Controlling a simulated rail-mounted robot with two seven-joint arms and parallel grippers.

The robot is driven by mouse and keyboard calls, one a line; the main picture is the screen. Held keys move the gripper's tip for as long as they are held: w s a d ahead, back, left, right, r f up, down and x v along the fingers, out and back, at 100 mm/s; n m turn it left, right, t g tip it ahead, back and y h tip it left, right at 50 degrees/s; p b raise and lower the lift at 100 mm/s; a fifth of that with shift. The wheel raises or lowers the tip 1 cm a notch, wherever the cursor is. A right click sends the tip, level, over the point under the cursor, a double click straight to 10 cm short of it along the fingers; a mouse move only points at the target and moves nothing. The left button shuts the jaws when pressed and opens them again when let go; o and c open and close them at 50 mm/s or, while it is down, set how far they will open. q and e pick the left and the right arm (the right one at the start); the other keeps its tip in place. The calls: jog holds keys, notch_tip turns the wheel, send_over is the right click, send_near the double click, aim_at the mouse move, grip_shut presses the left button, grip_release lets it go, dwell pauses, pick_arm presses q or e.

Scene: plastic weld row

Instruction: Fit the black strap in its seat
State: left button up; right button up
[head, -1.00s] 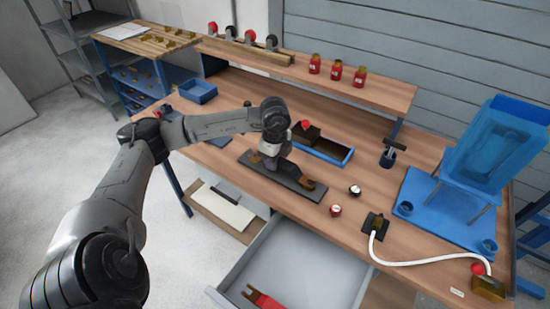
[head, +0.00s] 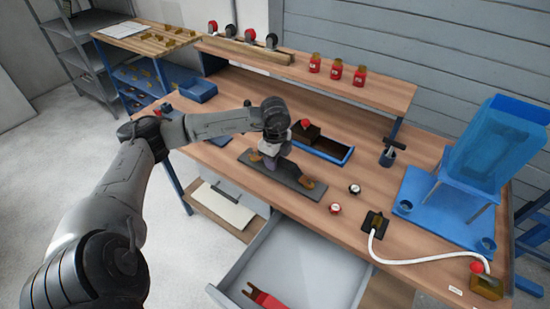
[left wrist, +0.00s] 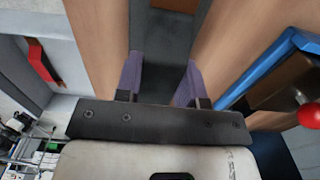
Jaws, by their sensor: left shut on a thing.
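A long dark grey base plate (head: 248,160) lies on the bench, with small brown blocks near its two ends; the right one (head: 306,182) shows clearly. My left gripper (head: 268,163) is over the plate's left half, pointing down. In the left wrist view its two purple fingers (left wrist: 162,92) are shut on a dark piece, which I take to be the black strap (left wrist: 164,72). It blends with the plate behind it, so its edges and whether it touches the seat cannot be told. My right gripper is not in view.
A blue tray (head: 335,155) with a brown block and red knob sits just behind the plate. Two small round pieces (head: 335,208) lie to the right. An open drawer (head: 250,255) holding a red tool sticks out in front. A blue stand (head: 425,210) is farther right.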

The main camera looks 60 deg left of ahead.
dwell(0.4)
pick_arm(q)
jog(key=shift+f, duration=0.4)
dwell(0.4)
jog(key=o, duration=1)
jog(key=shift+o, duration=0.6)
jog(key=o, duration=0.3)
jog(key=shift+r, duration=0.1)
